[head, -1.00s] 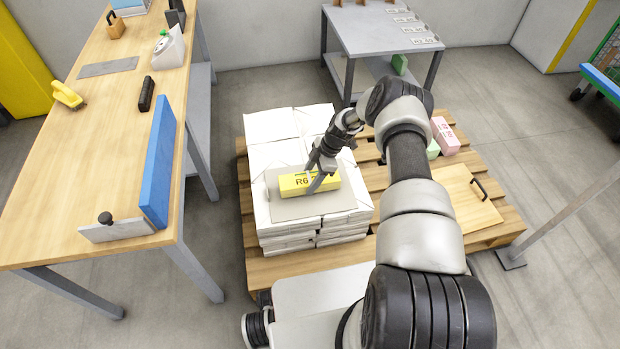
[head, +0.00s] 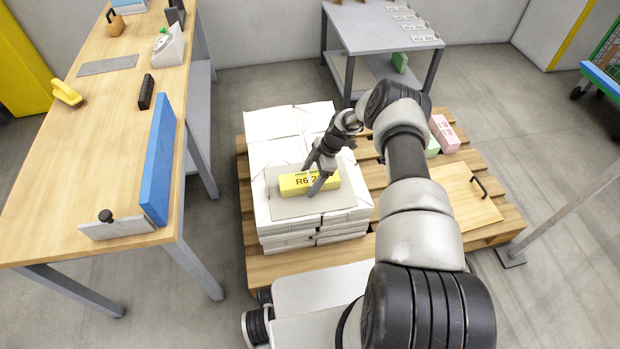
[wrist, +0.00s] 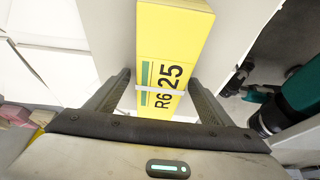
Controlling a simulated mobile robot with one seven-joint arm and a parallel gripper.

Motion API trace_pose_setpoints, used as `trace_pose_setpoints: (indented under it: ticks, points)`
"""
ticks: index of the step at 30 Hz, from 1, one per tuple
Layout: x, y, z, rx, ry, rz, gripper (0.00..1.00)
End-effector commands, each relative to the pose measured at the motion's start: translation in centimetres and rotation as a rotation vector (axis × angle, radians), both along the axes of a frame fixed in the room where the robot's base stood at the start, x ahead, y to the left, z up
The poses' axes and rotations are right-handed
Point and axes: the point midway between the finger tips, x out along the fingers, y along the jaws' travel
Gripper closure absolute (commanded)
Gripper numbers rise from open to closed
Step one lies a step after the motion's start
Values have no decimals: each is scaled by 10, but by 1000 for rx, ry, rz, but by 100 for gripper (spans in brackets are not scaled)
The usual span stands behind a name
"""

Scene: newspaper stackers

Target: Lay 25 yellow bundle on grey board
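The yellow bundle (head: 296,183), marked R625, lies flat on the grey board (head: 290,209), which rests on top of white paper stacks. The bundle fills the upper middle of the wrist view (wrist: 172,40), with a pale band across it and a green stripe. My gripper (head: 314,178) is low over the bundle, one finger on each side of it. In the wrist view my gripper (wrist: 158,85) looks open, with a narrow gap between the left finger and the bundle. The right finger's contact is hard to tell.
White stacks (head: 270,124) stand on a wooden pallet (head: 248,226). Pink (head: 444,134) and green blocks and a handled wooden board (head: 463,202) lie to the right. A wooden table (head: 107,161) with a blue upright panel (head: 159,160) stands left; a grey table (head: 375,38) stands behind.

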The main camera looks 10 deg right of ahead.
Motion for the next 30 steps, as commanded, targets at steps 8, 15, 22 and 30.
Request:
trace_pose_setpoints:
  ticks: [8, 15, 22, 30]
  points:
    - [-2, -1, -1, -1, 3, 0, 25]
    - [0, -12, 28, -1, -1, -1, 25]
    - [0, -34, 80, -1, -1, -1, 25]
    - [0, -58, 134, -1, -1, 0, 25]
